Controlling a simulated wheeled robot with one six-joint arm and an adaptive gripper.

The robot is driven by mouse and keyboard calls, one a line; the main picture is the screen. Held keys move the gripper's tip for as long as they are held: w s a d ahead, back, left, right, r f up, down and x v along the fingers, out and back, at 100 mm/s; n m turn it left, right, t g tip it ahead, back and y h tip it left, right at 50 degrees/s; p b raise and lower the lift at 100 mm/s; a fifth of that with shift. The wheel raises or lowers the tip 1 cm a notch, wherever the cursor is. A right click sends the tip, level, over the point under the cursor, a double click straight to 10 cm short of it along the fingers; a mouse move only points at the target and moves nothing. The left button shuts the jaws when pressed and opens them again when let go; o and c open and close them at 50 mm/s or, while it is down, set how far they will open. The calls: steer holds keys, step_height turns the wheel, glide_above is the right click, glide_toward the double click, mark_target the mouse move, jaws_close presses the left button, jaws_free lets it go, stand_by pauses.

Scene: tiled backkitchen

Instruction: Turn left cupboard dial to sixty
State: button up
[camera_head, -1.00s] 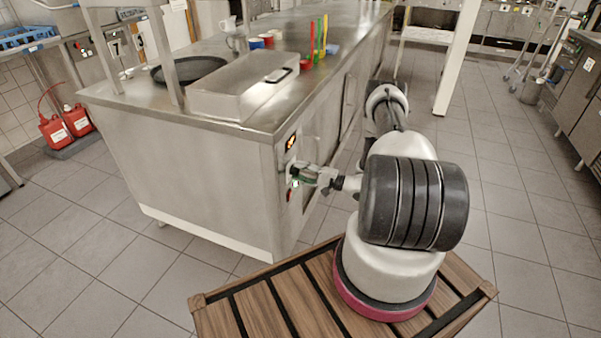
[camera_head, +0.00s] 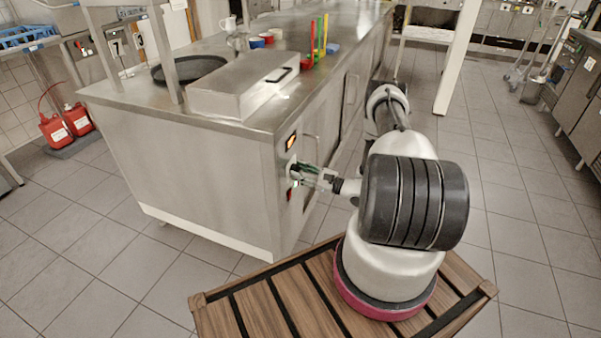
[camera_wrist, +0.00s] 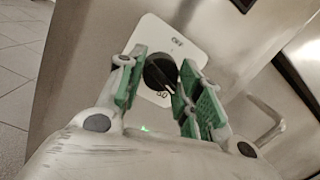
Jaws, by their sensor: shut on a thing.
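The left cupboard dial is a black round knob (camera_wrist: 160,72) on a white plate (camera_wrist: 150,32) marked "OFF" at one end and a number, partly hidden, that seems to end in 0 at the other. My gripper (camera_wrist: 158,84) has its green-padded fingers on both sides of the knob and is shut on it. The fingers hide the knob in that view. I cannot read the dial's exact setting.
A steel box (camera_head: 240,88) and a dark round pan (camera_head: 190,69) stand on the counter top. A door handle (camera_wrist: 268,125) is right of the dial.

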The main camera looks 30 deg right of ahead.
steer(key=m+h, duration=0.1)
steer(key=m, duration=0.6)
steer(key=shift+s, duration=0.1)
stand_by(0.4)
steer(key=o, duration=1)
steer(key=shift+o, duration=0.2)
steer(key=v, duration=1.2)
steer(key=shift+f, duration=0.1)
